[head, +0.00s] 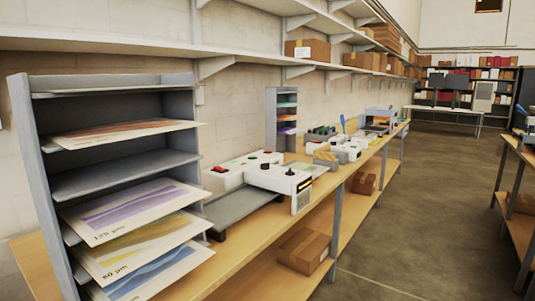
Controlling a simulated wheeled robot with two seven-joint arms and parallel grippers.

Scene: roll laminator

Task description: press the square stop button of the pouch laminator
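A white laminator (262,177) stands on the wooden bench in the middle of the view, with a grey tray (240,206) in front of it. Small controls show on its top: a red button (219,169) toward the left end and a black knob (290,171) toward the right end. The red button is too small for me to tell whether it is square. Another white machine (349,148) stands further along the bench. Neither of my grippers is in view.
A grey shelf rack (67,165) with printed sheets stands close at the left, some sheets jutting out. Wall shelves (240,55) with cardboard boxes run above the bench (238,248). Boxes (303,251) sit on its lower shelf. The concrete floor (430,195) at the right is clear.

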